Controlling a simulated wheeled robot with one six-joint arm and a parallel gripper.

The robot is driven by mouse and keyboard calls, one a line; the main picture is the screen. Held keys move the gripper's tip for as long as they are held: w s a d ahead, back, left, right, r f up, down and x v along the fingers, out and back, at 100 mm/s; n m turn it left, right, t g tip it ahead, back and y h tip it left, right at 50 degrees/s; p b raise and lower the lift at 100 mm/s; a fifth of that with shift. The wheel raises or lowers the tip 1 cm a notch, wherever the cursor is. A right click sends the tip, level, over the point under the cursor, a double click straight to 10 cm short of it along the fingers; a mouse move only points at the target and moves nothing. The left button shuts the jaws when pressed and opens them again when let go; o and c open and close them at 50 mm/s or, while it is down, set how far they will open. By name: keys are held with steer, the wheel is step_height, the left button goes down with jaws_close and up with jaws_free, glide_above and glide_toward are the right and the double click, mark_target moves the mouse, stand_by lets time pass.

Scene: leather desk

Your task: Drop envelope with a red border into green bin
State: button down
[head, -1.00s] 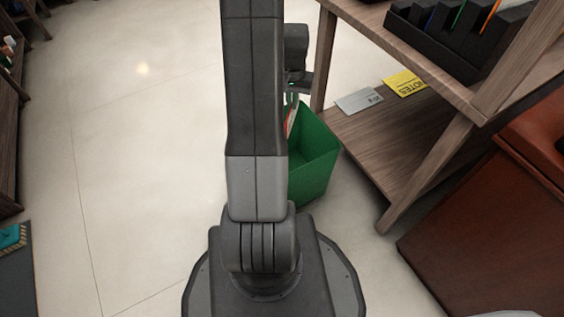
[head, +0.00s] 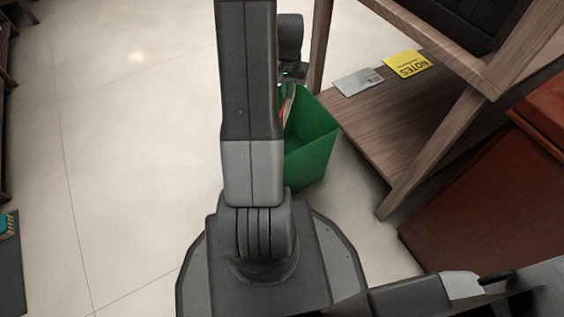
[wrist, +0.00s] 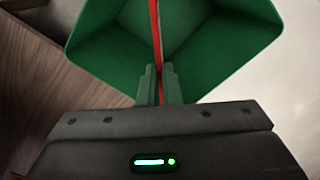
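The green bin (head: 316,152) stands on the floor beside the wooden shelf, partly hidden behind my arm. The envelope with a red border (head: 284,108) shows as a thin strip at the bin's opening, mostly hidden by my arm. In the wrist view the envelope (wrist: 155,35) is seen edge-on as a red line, reaching down into the bin (wrist: 225,45). My gripper (wrist: 158,82) is over the bin opening with its fingers close together on the envelope. The gripper's fingers are hard to make out in the head view.
A wooden shelf (head: 400,150) stands right of the bin, its upright close to my gripper. A yellow notes pad (head: 407,64) and a grey card (head: 357,82) lie on its lower board. Reddish-brown furniture (head: 480,200) is at right. The floor (head: 120,150) at left is clear.

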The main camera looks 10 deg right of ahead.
steer(key=c, duration=1.5)
jaws_free()
steer(key=shift+c, duration=0.2)
step_height(320, 180, up, 14)
steer(key=p, duration=0.5)
step_height(320, 180, down, 14)
steer(key=b, duration=0.5)
step_height(320, 180, up, 3)
steer(key=shift+p, duration=1.2)
steer(key=shift+r+p, duration=0.4)
steer(key=shift+r, duration=0.15)
